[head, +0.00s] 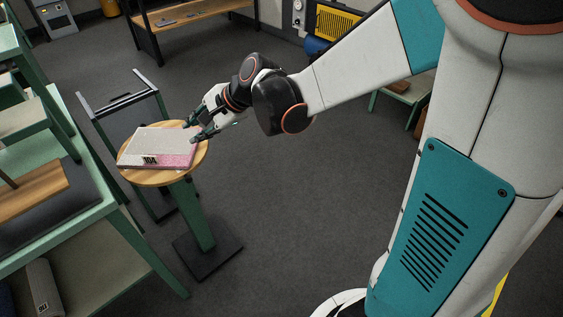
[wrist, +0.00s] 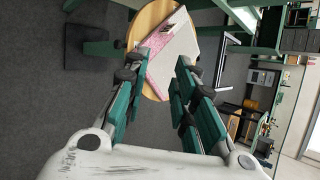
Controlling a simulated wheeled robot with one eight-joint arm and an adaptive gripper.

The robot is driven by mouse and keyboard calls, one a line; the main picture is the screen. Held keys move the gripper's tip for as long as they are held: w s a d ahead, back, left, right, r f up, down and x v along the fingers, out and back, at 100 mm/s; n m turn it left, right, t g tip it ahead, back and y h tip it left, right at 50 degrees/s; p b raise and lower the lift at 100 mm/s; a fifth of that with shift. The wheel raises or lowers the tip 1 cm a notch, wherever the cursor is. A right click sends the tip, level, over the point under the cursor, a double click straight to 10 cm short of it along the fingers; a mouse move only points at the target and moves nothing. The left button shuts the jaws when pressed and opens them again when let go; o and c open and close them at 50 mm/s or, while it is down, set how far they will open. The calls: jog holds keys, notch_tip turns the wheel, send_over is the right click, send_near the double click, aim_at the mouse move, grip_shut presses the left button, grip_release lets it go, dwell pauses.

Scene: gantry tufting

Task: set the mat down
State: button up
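The mat (head: 150,147) is a flat rectangular piece, pale grey with a pink speckled part and a small dark label. It lies on the round wooden top (head: 157,178) of a green pedestal stand. My gripper (head: 194,128) is at the mat's right side, close above the stand top. In the wrist view my gripper (wrist: 161,58) has its two green fingers spread wide, with the mat (wrist: 178,42) showing beyond and between them. The fingers look clear of a grip; whether one touches the mat cannot be told.
A green bench (head: 75,232) with shelves and boards stands close on the left. A dark metal frame (head: 120,98) stands just behind the stand. A wood-topped rack (head: 185,14) is at the back. Grey floor (head: 270,220) is open to the right of the stand.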

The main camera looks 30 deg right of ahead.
jog(key=s+d+r+n+h, duration=0.1)
jog(key=s+d+n+h, duration=0.1)
jog(key=s, duration=0.5)
jog(key=s+d+r+n+h, duration=0.1)
jog(key=s+d+n+h, duration=0.1)
jog(key=s+d+n, duration=0.3)
jog(key=s+d+r+n+h, duration=0.1)
jog(key=s+d+n+h, duration=0.1)
jog(key=s+d+n, duration=0.2)
jog(key=shift+s+d+r+n+t+h, duration=0.15)
jog(key=shift+s+r+n+t+h, duration=0.2)
jog(key=shift+s+n, duration=2.3)
jog(key=shift+s+m, duration=0.95)
